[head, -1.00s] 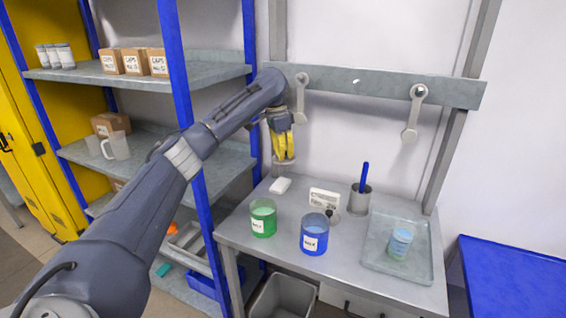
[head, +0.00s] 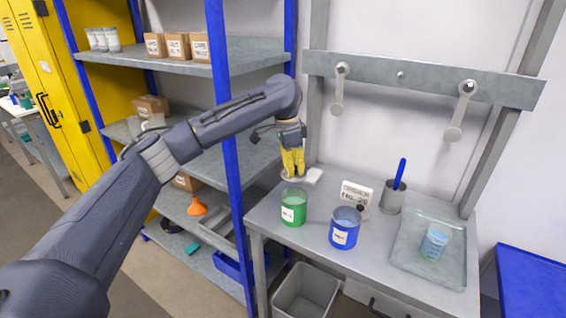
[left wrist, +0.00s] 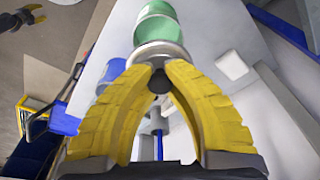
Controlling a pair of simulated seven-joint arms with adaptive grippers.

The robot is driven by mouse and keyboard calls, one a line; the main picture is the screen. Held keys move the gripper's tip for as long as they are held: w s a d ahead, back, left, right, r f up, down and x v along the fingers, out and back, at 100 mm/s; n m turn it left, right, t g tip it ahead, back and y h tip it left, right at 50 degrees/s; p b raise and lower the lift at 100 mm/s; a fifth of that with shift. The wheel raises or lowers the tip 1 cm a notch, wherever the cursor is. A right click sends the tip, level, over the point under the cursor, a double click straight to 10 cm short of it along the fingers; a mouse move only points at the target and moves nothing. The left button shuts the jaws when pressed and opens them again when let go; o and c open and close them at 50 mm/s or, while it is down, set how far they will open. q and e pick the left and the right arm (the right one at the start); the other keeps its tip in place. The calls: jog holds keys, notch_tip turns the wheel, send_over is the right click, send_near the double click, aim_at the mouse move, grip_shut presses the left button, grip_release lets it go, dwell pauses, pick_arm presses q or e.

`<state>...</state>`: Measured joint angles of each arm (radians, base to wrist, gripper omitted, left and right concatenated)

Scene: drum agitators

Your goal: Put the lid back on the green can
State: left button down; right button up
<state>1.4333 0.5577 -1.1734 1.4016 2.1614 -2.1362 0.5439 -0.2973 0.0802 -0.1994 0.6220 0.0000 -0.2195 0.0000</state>
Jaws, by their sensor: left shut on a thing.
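The green can (head: 293,207) stands upright and open-topped near the left of the grey bench; it also shows at the top of the left wrist view (left wrist: 158,22). My left gripper (head: 293,172) is shut on the knob of a grey disc-shaped lid (left wrist: 160,52). It holds the lid above the bench, behind the green can in the head view. The lid and can are apart in the head view, though the lid overlaps the can's image in the wrist view. A small dark shape at the wrist view's corner looks like my right gripper (left wrist: 22,17); its jaws are unclear.
A blue can (head: 345,228) stands right of the green one. Behind are a sign (head: 356,194), a grey cup with a blue stick (head: 393,197) and a white block (head: 314,175). A tray (head: 405,262) holds a beaker (head: 434,243). The shelf's blue post (head: 226,120) stands left.

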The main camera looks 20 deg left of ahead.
pick_arm(q)
jog(key=shift+d+f, duration=0.2)
jog(key=shift+f, duration=2.95)
jog(key=shift+a+f, duration=0.1)
jog(key=shift+f, duration=0.05)
dwell(0.5)
jog(key=c, duration=0.8)
grip_release()
jog(key=shift+r, duration=3.45)
grip_shut()
